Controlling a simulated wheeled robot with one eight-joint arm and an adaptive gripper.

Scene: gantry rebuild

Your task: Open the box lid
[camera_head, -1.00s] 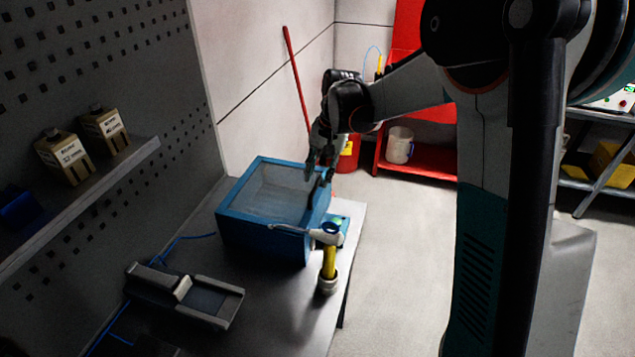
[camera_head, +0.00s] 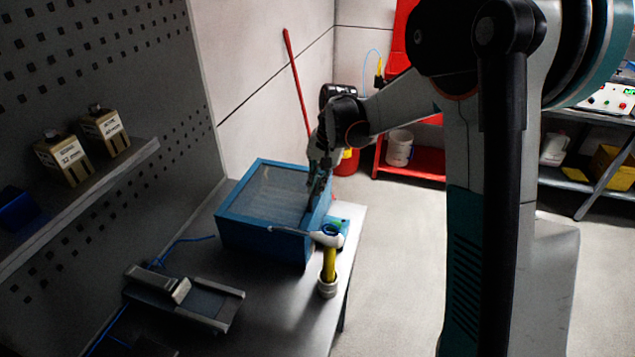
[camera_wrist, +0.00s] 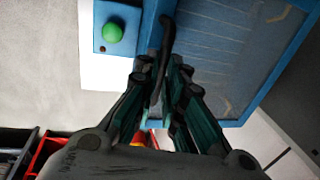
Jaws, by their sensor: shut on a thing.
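A blue box with a clear, blue-framed lid stands on the table; the lid (camera_head: 270,190) lies shut on the box (camera_head: 262,240). A dark curved handle (camera_wrist: 166,38) at the lid's edge shows in the wrist view. My gripper (camera_head: 316,188) is at the right side of the box, pointing down. In the wrist view my gripper (camera_wrist: 163,75) has its fingers closed around the handle. The fingers hide the handle's lower part. The lid (camera_wrist: 235,50) fills the upper right of that view.
A green button on a blue base (camera_wrist: 113,32) sits beside the box. A white-headed tool with a yellow handle (camera_head: 329,262) stands in a holder at the table's front right. A grey device (camera_head: 185,298) lies at left, with a shelf (camera_head: 80,200) above it.

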